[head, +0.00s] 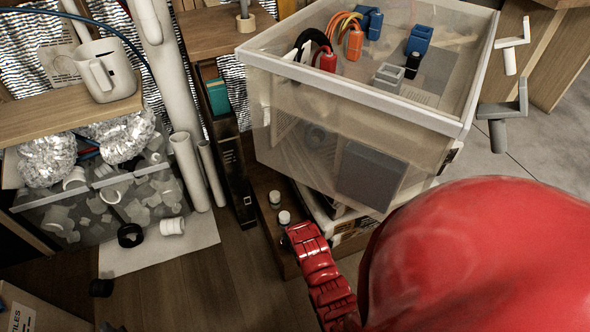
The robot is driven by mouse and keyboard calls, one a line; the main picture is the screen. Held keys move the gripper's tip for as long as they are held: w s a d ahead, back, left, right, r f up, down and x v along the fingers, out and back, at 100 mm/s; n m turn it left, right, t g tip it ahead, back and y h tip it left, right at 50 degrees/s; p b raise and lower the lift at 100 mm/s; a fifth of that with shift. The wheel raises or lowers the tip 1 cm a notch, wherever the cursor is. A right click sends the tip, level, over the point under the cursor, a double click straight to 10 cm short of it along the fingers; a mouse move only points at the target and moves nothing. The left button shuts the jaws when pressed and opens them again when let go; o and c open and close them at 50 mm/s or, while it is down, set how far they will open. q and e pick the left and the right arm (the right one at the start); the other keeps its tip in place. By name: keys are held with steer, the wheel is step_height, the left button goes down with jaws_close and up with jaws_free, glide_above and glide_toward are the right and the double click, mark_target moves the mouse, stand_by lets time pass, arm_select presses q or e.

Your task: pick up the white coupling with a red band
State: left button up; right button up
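A white ribbed coupling (172,226) lies on a pale sheet on the floor at the left, in front of a clear bin of white fittings. I cannot make out a red band on it. Other white fittings lie in the bin, and I cannot tell whether one has a red band. A red jointed part (305,243), which seems to be my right gripper, is at lower centre, well to the right of the white coupling. I cannot tell whether its fingers are open or shut. My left gripper is not in view.
The clear fittings bin (70,217) stands under a wooden shelf (75,112) with a white mug (105,72). A black ring (130,235) lies beside the coupling. A large translucent tote (345,125) stands right of centre. The wooden floor (200,285) is mostly clear at lower left.

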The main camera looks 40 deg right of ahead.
jaws_close()
steer(key=shift+r, duration=0.1)
stand_by(0.4)
